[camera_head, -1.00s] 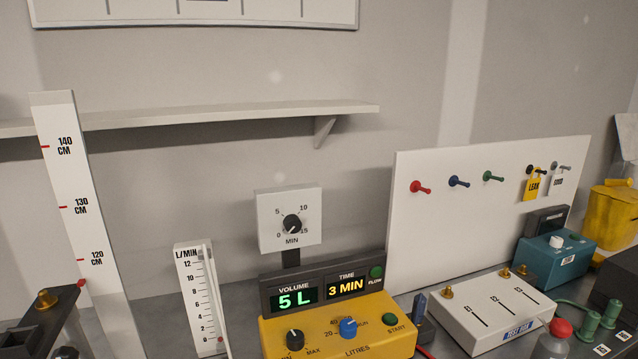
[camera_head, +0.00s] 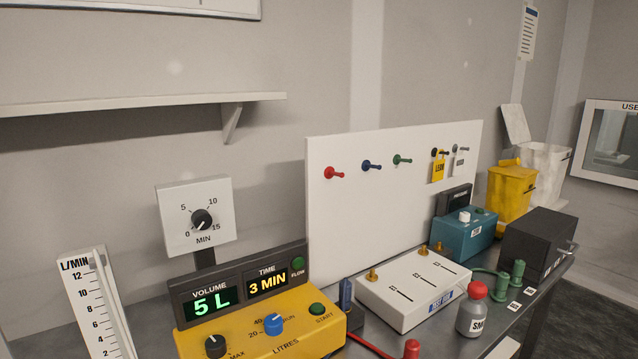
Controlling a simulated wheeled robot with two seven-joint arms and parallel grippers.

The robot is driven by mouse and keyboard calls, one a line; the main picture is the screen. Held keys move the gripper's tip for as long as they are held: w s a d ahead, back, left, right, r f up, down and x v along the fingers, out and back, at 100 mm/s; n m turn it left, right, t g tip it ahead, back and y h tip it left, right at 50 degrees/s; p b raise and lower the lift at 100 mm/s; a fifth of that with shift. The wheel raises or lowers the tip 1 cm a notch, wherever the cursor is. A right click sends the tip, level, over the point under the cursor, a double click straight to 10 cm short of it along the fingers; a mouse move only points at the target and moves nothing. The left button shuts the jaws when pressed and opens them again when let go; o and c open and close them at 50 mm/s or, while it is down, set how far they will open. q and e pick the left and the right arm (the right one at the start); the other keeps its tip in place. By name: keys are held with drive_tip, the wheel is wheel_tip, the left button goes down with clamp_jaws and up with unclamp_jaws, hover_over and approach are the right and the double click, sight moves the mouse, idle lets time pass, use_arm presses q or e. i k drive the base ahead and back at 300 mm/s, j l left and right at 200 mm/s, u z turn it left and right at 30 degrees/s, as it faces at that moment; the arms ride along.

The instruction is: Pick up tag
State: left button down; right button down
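A yellow tag (camera_head: 438,170) reading "LEAK" hangs from a dark peg near the right end of the white peg board. A smaller white tag (camera_head: 460,162) hangs from the grey peg beside it; its lettering is too small to read now. Red (camera_head: 334,173), blue (camera_head: 371,165) and green (camera_head: 402,160) pegs to the left carry nothing. Neither of my grippers shows in the head view.
The yellow pump box (camera_head: 262,338) with its display stands at the front, with a white test box (camera_head: 412,287), a red-capped bottle (camera_head: 472,312), a teal box (camera_head: 465,240) and a black box (camera_head: 530,245) to the right. Yellow and white bins stand behind.

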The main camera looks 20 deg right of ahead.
sight(439, 165)
drive_tip(key=z, duration=1.15)
drive_tip(key=k+l, duration=0.1)
drive_tip(key=l, duration=0.25)
drive_tip(key=l+u, duration=0.15)
drive_tip(key=l, duration=0.2)
drive_tip(key=k+l, duration=0.15)
drive_tip(key=l, duration=0.2)
drive_tip(key=k+l+u, duration=0.15)
drive_tip(key=l, duration=0.15)
drive_tip(key=i+l+u, duration=0.25)
drive_tip(key=i+l, duration=0.35)
drive_tip(key=i+l+u, duration=0.15)
drive_tip(key=i+l, duration=0.2)
drive_tip(key=i+l+u, duration=0.15)
drive_tip(key=i+l, duration=0.2)
drive_tip(key=i+l+u, duration=0.15)
drive_tip(key=i+l, duration=0.15)
drive_tip(key=l, duration=0.15)
drive_tip(key=i+l+u, duration=0.1)
drive_tip(key=i+l, duration=0.15)
drive_tip(key=l, duration=0.15)
drive_tip(key=i+l+u, duration=0.15)
drive_tip(key=l, duration=0.35)
drive_tip(key=i, duration=0.1)
